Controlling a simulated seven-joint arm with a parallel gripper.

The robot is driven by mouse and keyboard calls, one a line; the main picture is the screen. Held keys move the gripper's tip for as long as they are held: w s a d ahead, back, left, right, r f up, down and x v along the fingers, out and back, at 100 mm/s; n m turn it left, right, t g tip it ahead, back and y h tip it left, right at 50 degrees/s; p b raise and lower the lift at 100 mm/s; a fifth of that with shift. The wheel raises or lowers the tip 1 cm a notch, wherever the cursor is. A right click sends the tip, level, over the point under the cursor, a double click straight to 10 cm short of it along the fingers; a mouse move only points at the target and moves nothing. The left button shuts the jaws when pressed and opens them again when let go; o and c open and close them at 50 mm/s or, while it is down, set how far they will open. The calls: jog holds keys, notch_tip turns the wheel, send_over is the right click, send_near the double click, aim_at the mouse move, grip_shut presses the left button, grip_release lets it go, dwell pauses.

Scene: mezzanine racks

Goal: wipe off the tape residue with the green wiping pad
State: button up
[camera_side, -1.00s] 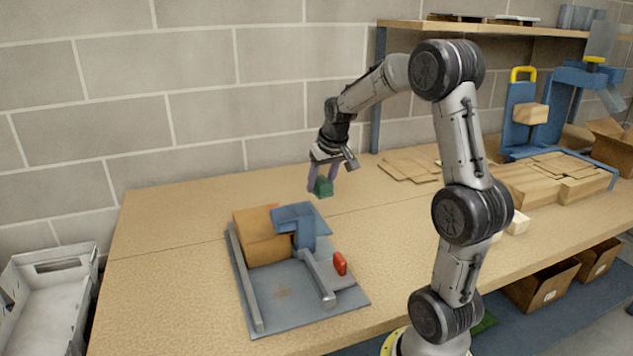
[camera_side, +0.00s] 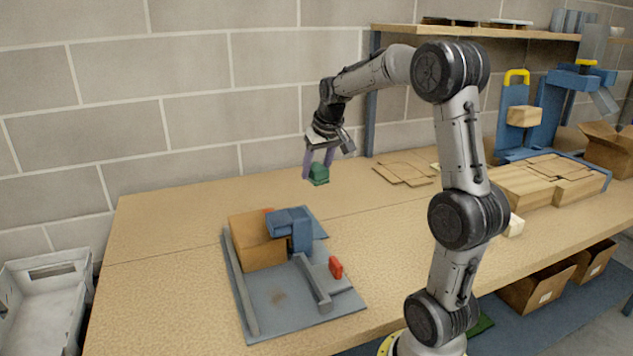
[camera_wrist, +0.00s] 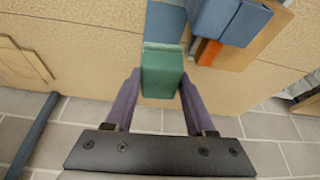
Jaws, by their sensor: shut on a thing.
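The green wiping pad (camera_side: 319,175) is a small block held between the purple fingers of my gripper (camera_side: 318,166). In the wrist view, my gripper (camera_wrist: 160,92) is shut on the pad (camera_wrist: 162,73), one finger on each side. It holds the pad in the air above the table, behind the grey fixture plate (camera_side: 262,308). A brownish smudge, which looks like the tape residue (camera_side: 279,297), lies on the front part of the plate. The pad is well apart from it. The residue does not show in the wrist view.
A cardboard box (camera_side: 252,243) and a blue clamp-like block (camera_side: 290,229) stand on the plate's back part. Flat cardboard (camera_side: 403,172) lies to the right. The table's left side is clear.

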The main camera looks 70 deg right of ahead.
jog(key=a+n, duration=0.1)
jog(key=a, duration=0.2)
jog(key=w+a+n+y, duration=0.1)
jog(key=a, duration=0.2)
jog(key=w+a+n, duration=0.1)
jog(key=a+n, duration=0.1)
jog(key=a, duration=0.2)
jog(key=shift+w+r+t, duration=0.1)
jog(key=shift+r+t, duration=0.15)
jog(key=shift+t, duration=0.15)
jog(key=a+n+y, duration=0.2)
jog(key=a+n, duration=0.3)
jog(key=a, duration=0.7)
send_over(267, 286)
jog(key=s, duration=0.1)
notch_tip(267, 286, down, 10)
jog(key=shift+s+d+f, duration=0.1)
jog(key=shift+f, duration=1.65)
jog(key=shift+s+d+f, duration=0.1)
jog(key=shift+f, duration=1.6)
jog(key=shift+s+a+f, duration=0.3)
jog(key=shift+a+f, duration=0.05)
jog(key=shift+f, duration=0.25)
jog(key=shift+s+a, duration=2.4)
jog(key=shift+a, duration=0.05)
jog(key=shift+w+d, duration=2.7)
jog(key=shift+d, duration=0.05)
notch_tip(267, 286, up, 8)
